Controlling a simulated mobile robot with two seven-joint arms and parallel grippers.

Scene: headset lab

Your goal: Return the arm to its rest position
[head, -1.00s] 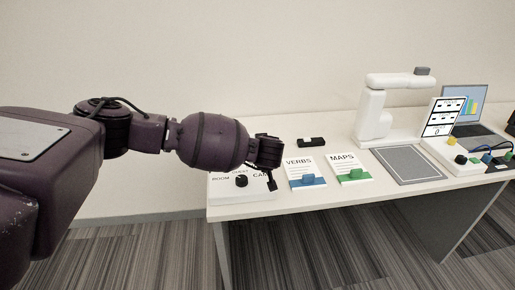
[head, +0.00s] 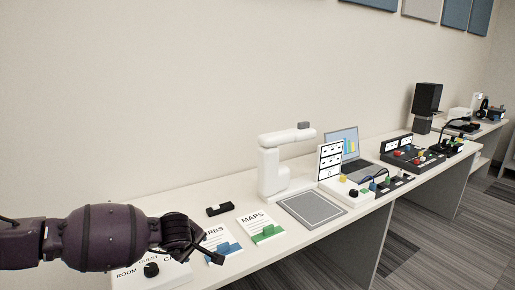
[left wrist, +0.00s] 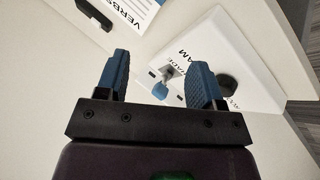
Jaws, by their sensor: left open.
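My left arm comes in from the left in the head view. Its gripper (head: 196,243) is over the right part of the white switch box (head: 125,283), which has a black knob (head: 151,270) and printed labels. In the left wrist view, the left gripper (left wrist: 156,72) is open, with its two blue fingers apart and nothing held. The box (left wrist: 222,48) lies beyond the fingers, with a blue-tipped lever (left wrist: 160,90) showing between them. I cannot tell how far the fingers are from the box. My right gripper is not in view.
Beside the gripper are a VERBS card (head: 222,243), partly hidden, and a MAPS card (head: 260,228). A black block (head: 219,209) lies behind. A white document camera (head: 270,170), grey mat (head: 312,208), laptop (head: 345,145) and control boxes stand to the right.

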